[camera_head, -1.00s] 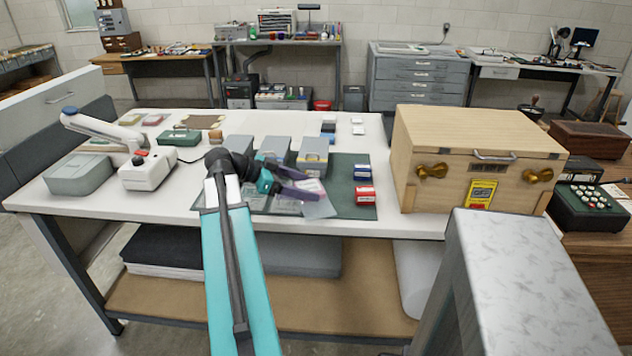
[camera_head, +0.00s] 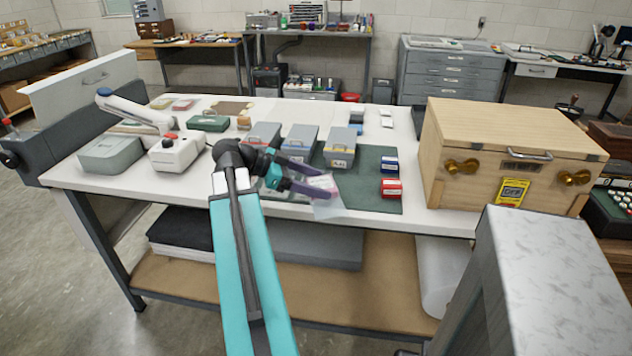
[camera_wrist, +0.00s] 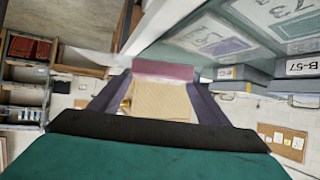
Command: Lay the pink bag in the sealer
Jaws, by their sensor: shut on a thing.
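My gripper (camera_head: 322,184) is shut on a clear bag with a pink part, the pink bag (camera_head: 328,204), above the front edge of the white table. The bag hangs out past the purple fingers. In the wrist view its pink part (camera_wrist: 162,69) lies between the fingertips (camera_wrist: 160,85). The sealer (camera_head: 177,151), a white device with a long raised lever arm and a red knob, stands on the left of the table. It is well to the left of my gripper and apart from the bag.
A grey case (camera_head: 110,153) sits left of the sealer. Several grey boxes (camera_head: 299,140) and a red box (camera_head: 391,190) stand on or by a green mat (camera_head: 371,201). A wooden crate (camera_head: 510,140) stands at the right. A green box (camera_head: 208,122) lies behind the sealer.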

